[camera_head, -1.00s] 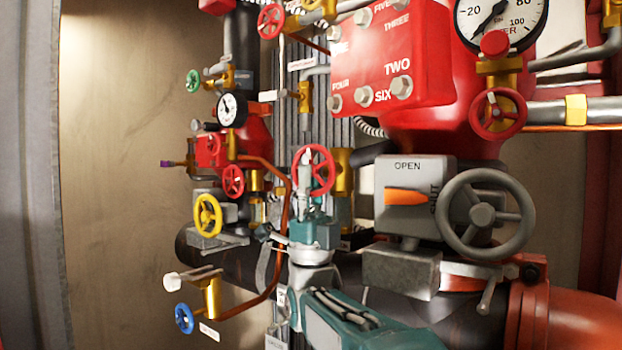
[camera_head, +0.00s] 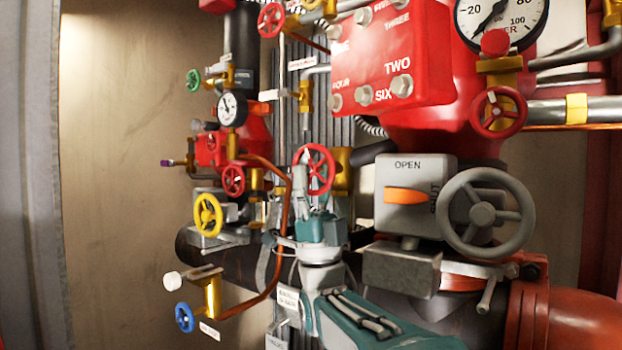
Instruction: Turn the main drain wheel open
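Several handwheels are in view, and no readable label marks one as the main drain wheel. A red handwheel (camera_head: 328,172) sits at the centre on a brass valve body (camera_head: 343,168). My gripper (camera_head: 302,156) is at the left part of this wheel, with its grey fingers pointing up and overlapping the rim. I cannot tell whether the fingers touch or hold the rim. The fingers partly hide the wheel's left side. My teal wrist and forearm come up from the lower right.
A large grey handwheel (camera_head: 485,214) and a grey box marked OPEN and SHUT (camera_head: 413,170) stand to the right. Yellow (camera_head: 208,214) and blue (camera_head: 185,317) wheels are at the left. A copper pipe (camera_head: 287,205) runs close left of my gripper. A red panel (camera_head: 390,60) is above.

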